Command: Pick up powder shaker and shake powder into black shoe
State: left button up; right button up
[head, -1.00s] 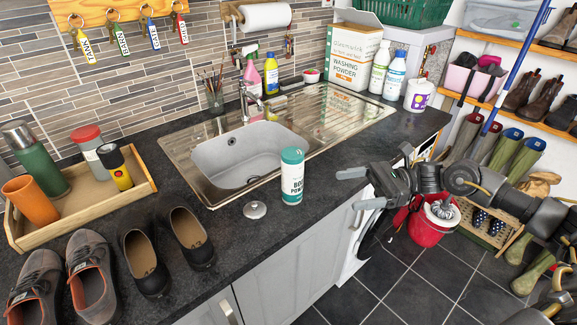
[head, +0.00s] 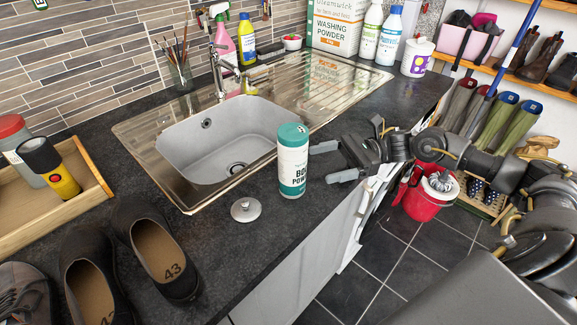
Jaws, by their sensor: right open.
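The powder shaker (head: 293,165), a white bottle with a teal top and a label reading in part "POWDER", stands upright on the dark worktop in front of the sink. My right gripper (head: 326,162) is just right of it, fingers apart and pointing at it, with nothing between them. I cannot tell whether a finger touches it. The black shoes stand at the lower left: one (head: 160,256) shows a tan insole marked 43, and its mate (head: 88,275) is beside it. My left gripper is not in view.
A grey lid-like disc (head: 245,210) lies left of the shaker. The steel sink (head: 195,205) is behind. A wooden tray (head: 98,190) holds a torch (head: 50,167). A grey laced shoe (head: 22,290) is at lower left. A red bucket (head: 425,205) stands on the floor.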

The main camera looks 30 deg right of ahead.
aim_at(285, 172)
jog(key=shift+s+a+r, duration=0.1)
jog(key=shift+a+r, duration=0.1)
jog(key=shift+a, duration=0.15)
jog(key=a, duration=0.1)
jog(key=a+p, duration=0.2)
jog(key=shift+w+a+r, duration=0.1)
jog(key=shift+w+a, duration=0.15)
jog(key=shift+a, duration=0.1)
jog(key=shift+w+a, duration=0.15)
jog(key=shift+a, duration=0.55)
jog(key=a, duration=0.1)
jog(key=a+p, duration=0.2)
jog(key=shift+w+a, duration=0.35)
jog(key=shift+a, duration=0.55)
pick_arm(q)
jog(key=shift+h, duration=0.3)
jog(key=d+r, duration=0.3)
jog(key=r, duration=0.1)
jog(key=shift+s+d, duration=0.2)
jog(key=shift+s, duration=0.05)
pick_arm(e)
jog(key=shift+f, duration=0.2)
